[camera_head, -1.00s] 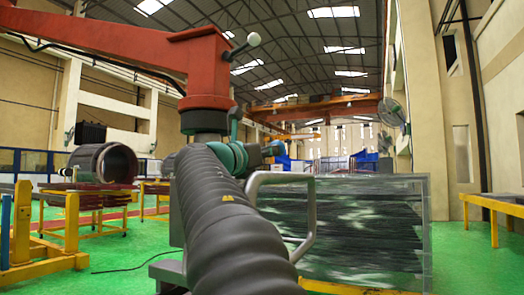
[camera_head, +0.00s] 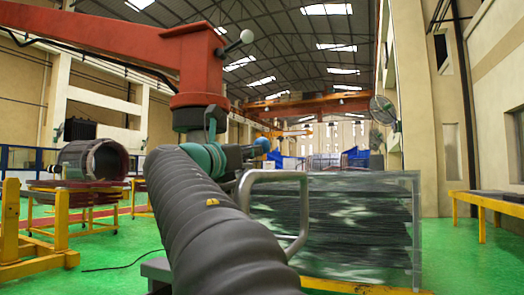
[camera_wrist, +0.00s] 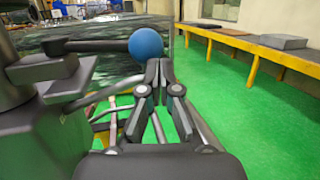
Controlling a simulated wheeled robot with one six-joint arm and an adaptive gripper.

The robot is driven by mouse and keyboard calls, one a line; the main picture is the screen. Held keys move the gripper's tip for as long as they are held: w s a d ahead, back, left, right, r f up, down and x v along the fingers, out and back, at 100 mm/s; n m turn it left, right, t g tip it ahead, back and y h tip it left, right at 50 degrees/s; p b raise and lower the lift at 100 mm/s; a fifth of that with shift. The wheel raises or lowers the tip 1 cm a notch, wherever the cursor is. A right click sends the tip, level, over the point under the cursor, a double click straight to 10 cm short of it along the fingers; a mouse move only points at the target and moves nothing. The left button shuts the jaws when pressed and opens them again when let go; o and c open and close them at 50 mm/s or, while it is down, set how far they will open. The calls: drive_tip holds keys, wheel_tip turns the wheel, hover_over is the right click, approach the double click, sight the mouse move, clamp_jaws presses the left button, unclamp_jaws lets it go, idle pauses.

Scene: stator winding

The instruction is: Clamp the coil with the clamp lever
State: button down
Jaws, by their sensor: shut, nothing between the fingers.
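The clamp lever, a dark rod ending in a blue ball (camera_wrist: 146,43), reaches in from the left in the wrist view. The blue ball also shows small in the head view (camera_head: 262,145), just past my arm. My gripper (camera_wrist: 158,66) is shut and empty, its fingertips just right of and below the ball in the picture. Whether the fingers touch the ball I cannot tell. I cannot pick out the coil with certainty.
A dark, layered, clear-sided block (camera_head: 335,235) stands right of my arm, with a grey tubular handle (camera_head: 305,215) beside it. A red boom (camera_head: 200,60) hangs overhead. A yellow bench (camera_wrist: 268,52) stands at the right. Green floor (camera_wrist: 235,110) between is clear.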

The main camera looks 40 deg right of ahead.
drive_tip(key=v, duration=0.7)
